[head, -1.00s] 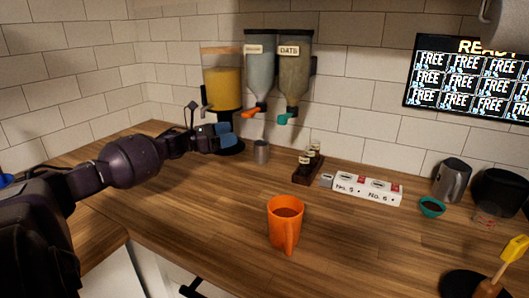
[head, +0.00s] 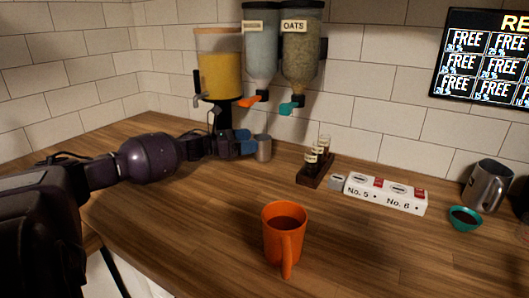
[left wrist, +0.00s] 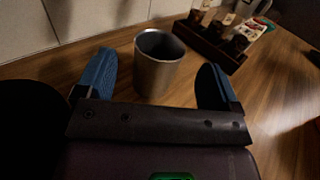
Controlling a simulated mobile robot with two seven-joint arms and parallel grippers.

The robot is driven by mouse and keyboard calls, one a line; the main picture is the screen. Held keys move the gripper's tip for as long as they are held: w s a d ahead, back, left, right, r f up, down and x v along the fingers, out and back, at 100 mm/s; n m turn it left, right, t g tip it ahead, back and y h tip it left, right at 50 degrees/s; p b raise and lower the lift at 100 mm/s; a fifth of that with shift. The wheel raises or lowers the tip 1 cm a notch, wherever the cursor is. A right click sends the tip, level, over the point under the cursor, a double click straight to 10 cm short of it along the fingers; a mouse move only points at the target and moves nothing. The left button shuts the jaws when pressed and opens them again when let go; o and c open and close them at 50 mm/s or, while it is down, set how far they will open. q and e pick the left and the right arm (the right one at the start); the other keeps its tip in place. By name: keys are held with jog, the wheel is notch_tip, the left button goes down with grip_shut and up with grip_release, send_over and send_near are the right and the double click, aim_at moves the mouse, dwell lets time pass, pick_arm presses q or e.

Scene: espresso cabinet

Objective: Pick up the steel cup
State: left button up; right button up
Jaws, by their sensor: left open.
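The steel cup (head: 263,149) is a small grey tumbler standing upright on the wooden counter, below the dispensers. My left gripper (head: 243,142) reaches in from the left, and its blue fingers are just beside the cup. In the left wrist view the steel cup (left wrist: 156,70) stands ahead, in the gap between the two spread blue fingers of my left gripper (left wrist: 157,76). The fingers are open, with room on both sides of the cup, and nothing is held. My right gripper is not in view.
A yellow-filled dispenser (head: 220,76) and an oats dispenser (head: 302,52) stand behind. A dark rack with small bottles (head: 315,170) is right of the cup. An orange mug (head: 284,232) stands in front, with a steel pitcher (head: 487,186) and teal bowl (head: 465,219) at right.

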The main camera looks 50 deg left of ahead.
aim_at(264, 138)
pick_arm(q)
jog(key=shift+w+d, duration=0.1)
jog(key=shift+w, duration=0.05)
jog(key=x, duration=0.1)
jog(key=b+x, duration=0.1)
jog(key=x, duration=0.2)
jog(key=shift+f+b, duration=0.3)
jog(key=shift+w+d, duration=0.15)
jog(key=shift+w, duration=0.15)
jog(key=shift+w+d+r, duration=0.1)
jog(key=shift+w+r, duration=0.05)
jog(key=shift+r, duration=0.1)
jog(key=c, duration=1.1)
